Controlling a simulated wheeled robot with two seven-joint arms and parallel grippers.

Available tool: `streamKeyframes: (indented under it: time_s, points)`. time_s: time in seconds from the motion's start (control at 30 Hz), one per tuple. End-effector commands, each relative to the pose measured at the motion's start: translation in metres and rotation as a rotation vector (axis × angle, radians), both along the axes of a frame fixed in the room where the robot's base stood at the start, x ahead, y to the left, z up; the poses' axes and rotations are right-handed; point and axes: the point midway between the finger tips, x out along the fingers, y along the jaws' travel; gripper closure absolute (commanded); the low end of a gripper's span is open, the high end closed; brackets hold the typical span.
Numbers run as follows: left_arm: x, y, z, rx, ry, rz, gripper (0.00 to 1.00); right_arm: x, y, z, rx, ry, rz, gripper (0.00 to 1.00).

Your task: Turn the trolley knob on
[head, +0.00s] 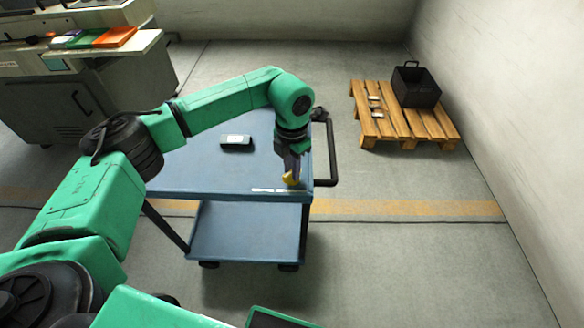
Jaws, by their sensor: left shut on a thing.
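A blue two-shelf trolley (215,182) stands in the middle of the floor, with a dark push handle (330,150) on its right side. My right gripper is not in view.
A small dark device with a pale face (236,141) lies on the trolley top. A wooden pallet (400,125) at the right bears a black crate (415,88) and small items. A grey machine cabinet (50,105) stands at the left. The floor right of the trolley is clear.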

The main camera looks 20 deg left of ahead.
Motion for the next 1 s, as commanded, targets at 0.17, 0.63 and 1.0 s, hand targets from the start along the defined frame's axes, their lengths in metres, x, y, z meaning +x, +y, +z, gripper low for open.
streamKeyframes:
  time_s: [0.17, 0.63, 1.0]
  points:
    - [0.001, 0.000, 0.002, -0.001, -0.004, -0.002, 1.00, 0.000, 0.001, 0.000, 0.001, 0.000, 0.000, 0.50]
    - [0.000, 0.000, 0.001, -0.001, -0.002, 0.000, 0.47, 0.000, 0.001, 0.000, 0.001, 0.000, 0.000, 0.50]
    - [0.002, 0.000, 0.078, -0.002, -0.007, -0.001, 0.47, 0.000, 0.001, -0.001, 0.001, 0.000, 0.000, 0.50]
